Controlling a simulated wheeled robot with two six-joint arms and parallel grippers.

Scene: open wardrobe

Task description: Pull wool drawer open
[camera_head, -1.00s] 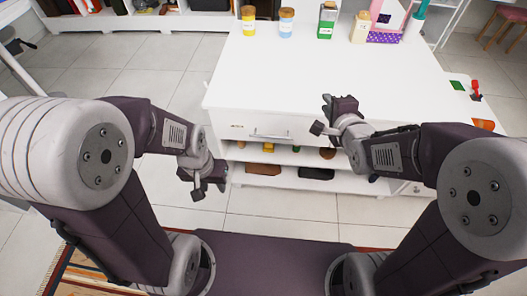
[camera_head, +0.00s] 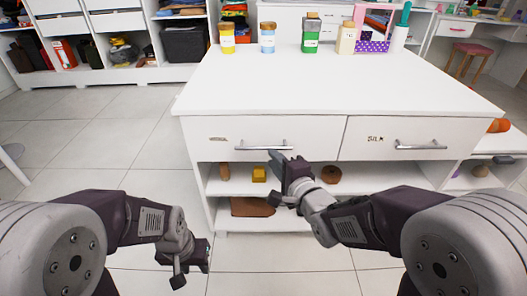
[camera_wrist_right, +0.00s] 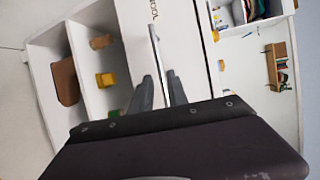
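The wool drawer (camera_head: 232,126) is the left drawer of the white unit in the head view, flush with the front and closed. Its label (camera_head: 218,140) is small. Its silver bar handle (camera_head: 262,148) also shows in the right wrist view (camera_wrist_right: 155,45). My right gripper (camera_head: 283,167) is at the handle's right end. In the right wrist view its two fingers (camera_wrist_right: 161,82) are apart, with the bar running between them; contact is not clear. My left gripper (camera_head: 190,268) hangs low at the left, empty, its fingers apart, away from the drawer.
The silk drawer (camera_head: 388,126) with its own handle (camera_head: 420,146) is closed at the right. An open shelf (camera_head: 300,186) below holds small items. Jars (camera_head: 310,36) stand at the back of the clear white top (camera_head: 300,82). Floor is free at the left.

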